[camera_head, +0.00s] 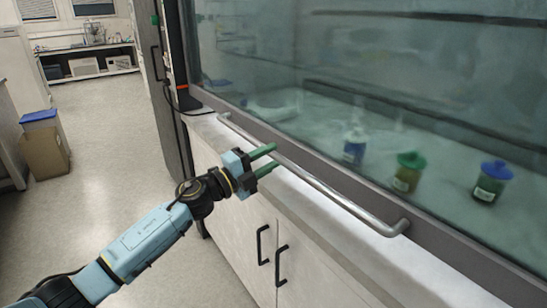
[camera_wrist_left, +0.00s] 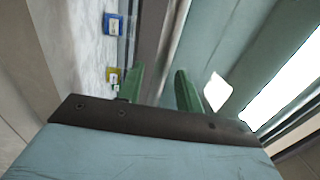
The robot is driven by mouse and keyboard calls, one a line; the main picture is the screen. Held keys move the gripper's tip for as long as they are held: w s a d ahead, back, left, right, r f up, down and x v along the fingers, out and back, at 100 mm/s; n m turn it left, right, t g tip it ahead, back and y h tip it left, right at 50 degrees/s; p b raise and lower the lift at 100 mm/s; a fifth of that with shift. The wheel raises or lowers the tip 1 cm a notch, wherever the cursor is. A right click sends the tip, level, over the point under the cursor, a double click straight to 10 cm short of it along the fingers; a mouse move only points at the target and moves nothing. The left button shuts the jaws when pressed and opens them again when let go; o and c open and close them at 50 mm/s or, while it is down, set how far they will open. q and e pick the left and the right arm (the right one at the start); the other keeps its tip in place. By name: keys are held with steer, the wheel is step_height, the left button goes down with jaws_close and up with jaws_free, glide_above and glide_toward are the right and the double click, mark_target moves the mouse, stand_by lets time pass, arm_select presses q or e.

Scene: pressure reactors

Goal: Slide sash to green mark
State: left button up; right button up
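The sash (camera_head: 400,70) is a large glass pane of a fume hood with a dark grey lower frame (camera_head: 330,170). A metal handle bar (camera_head: 335,196) runs along its front. My left gripper (camera_head: 276,155) has green fingers, spread apart, with tips close to the far part of the bar. I cannot tell whether they touch or straddle it. The fingers also show apart in the left wrist view (camera_wrist_left: 158,85), with grey frame strips beyond them. A small green patch (camera_head: 155,19) shows on the dark post at the left; I cannot tell if it is the mark. My right gripper is not in view.
Bottles with blue (camera_head: 495,170) and green (camera_head: 411,160) caps stand behind the glass. A pale ledge (camera_head: 330,232) and white cabinet doors with black handles (camera_head: 281,265) lie below the bar. Open floor (camera_head: 120,150) lies left, with a cardboard box (camera_head: 45,152) farther off.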

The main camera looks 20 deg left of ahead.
arm_select(q)
steer(key=shift+x, duration=0.85)
steer(key=shift+c, duration=0.4)
jaws_close()
